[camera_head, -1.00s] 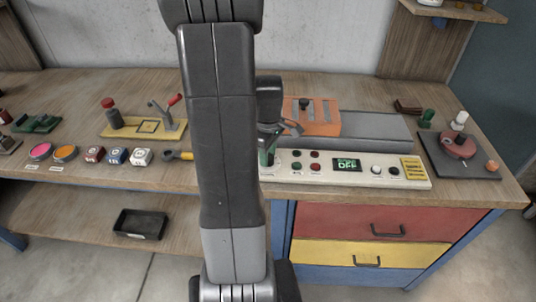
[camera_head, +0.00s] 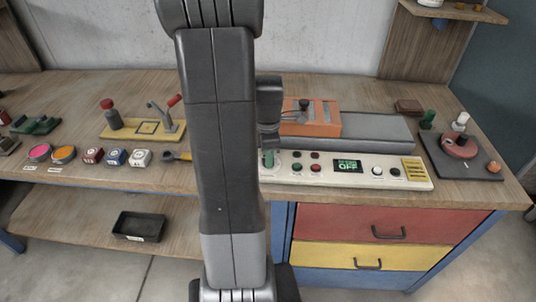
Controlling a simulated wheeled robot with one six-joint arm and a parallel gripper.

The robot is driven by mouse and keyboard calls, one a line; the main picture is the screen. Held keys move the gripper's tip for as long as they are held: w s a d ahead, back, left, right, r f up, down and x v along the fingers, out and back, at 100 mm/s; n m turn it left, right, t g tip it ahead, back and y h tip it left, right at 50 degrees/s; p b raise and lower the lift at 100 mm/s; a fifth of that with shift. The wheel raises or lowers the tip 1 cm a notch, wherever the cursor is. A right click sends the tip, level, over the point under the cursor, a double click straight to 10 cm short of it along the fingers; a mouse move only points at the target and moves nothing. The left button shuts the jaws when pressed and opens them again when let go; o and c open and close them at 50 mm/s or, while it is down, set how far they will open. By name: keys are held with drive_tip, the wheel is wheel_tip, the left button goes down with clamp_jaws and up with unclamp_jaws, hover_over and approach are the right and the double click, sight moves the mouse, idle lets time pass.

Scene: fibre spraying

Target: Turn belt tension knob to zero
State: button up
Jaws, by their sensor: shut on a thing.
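A white control panel (camera_head: 330,178) runs along the front of the grey and orange machine (camera_head: 372,133) on the bench. My gripper (camera_head: 269,160) points down at the panel's left end, with its tip at a dial there. It is shut on the belt tension knob, which is mostly hidden by the gripper and my arm. The dial's markings and pointer cannot be read. A small green display (camera_head: 347,166) on the panel is lit. Red and green buttons (camera_head: 315,168) sit between the gripper and the display.
White and dark knobs (camera_head: 377,171) and a yellow label (camera_head: 413,169) are at the panel's right end. A turntable-like device (camera_head: 460,148) stands farther right.

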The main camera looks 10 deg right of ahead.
drive_tip(key=shift+w+r, duration=0.1)
idle(0.3)
drive_tip(key=o, duration=1)
wheel_tip(320, 180, up, 14)
drive_tip(key=shift+f, duration=0.15)
drive_tip(key=shift+f, duration=0.1)
wheel_tip(320, 180, down, 14)
drive_tip(key=shift+r, duration=0.15)
drive_tip(key=shift+r, duration=0.1)
idle(0.5)
